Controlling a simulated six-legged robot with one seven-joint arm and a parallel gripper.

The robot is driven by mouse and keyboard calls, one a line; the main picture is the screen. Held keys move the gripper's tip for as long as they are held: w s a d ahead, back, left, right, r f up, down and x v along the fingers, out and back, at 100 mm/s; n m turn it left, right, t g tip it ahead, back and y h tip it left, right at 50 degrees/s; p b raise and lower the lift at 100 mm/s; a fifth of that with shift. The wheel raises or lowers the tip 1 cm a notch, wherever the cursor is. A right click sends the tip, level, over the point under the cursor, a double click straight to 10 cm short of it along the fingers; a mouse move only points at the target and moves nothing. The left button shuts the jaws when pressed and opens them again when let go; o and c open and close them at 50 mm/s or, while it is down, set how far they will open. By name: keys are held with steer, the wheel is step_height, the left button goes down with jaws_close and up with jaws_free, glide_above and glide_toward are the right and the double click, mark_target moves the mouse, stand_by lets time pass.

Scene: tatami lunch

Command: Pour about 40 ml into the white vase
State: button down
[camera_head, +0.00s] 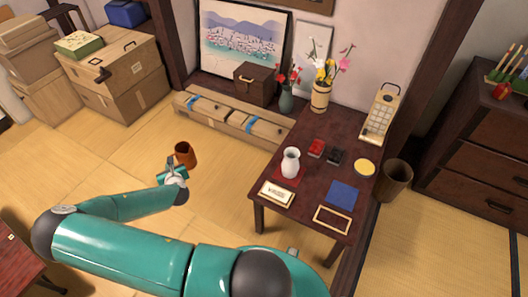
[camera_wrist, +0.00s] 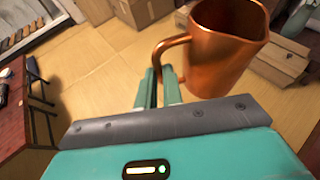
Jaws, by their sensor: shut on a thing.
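The white vase (camera_head: 291,162) stands upright on a small red mat (camera_head: 279,174) on the dark low table. A copper jug (camera_head: 185,154) is held in the air to the left of the table, well apart from the vase. In the wrist view the copper jug (camera_wrist: 222,45) fills the upper middle. My gripper (camera_head: 174,167) is shut on the jug's handle; its two fingers also show in the wrist view (camera_wrist: 160,80). The jug looks roughly upright in the head view. Its contents are hidden.
The dark table (camera_head: 258,200) also bears a white sign (camera_head: 276,193), a blue square (camera_head: 342,194), a yellow-topped round tin (camera_head: 364,168) and a flower holder (camera_head: 321,96). A bin (camera_head: 394,180) stands at its right. Cardboard boxes (camera_head: 120,78) stand at the upper left.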

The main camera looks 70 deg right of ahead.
steer(key=s+d+f+m+g+h, duration=0.1)
steer(key=s+d+f+m+g, duration=0.2)
steer(key=s+d, duration=0.4)
steer(key=s+d+f+m+g+h, duration=0.2)
steer(key=s+d, duration=0.5)
steer(key=d, duration=0.5)
steer(key=s+d+f+m+g+h, duration=0.1)
steer(key=s+d+f+m+g, duration=0.2)
steer(key=s+d, duration=0.5)
steer(key=shift+d+f+m+g+h, duration=0.3)
steer(key=shift+d+g, duration=0.1)
steer(key=shift+d, duration=0.5)
steer(key=shift+r, duration=0.15)
steer(key=s+a+r+m+t+h, duration=0.2)
steer(key=s+r+m+t+h, duration=0.2)
steer(key=s+r+m, duration=0.5)
steer(key=shift+s+r+m+h, duration=0.3)
steer(key=shift+r+m+h, duration=0.7)
steer(key=shift+r+m, duration=0.35)
steer(key=shift+s+m, duration=0.15)
steer(key=shift+m, duration=0.1)
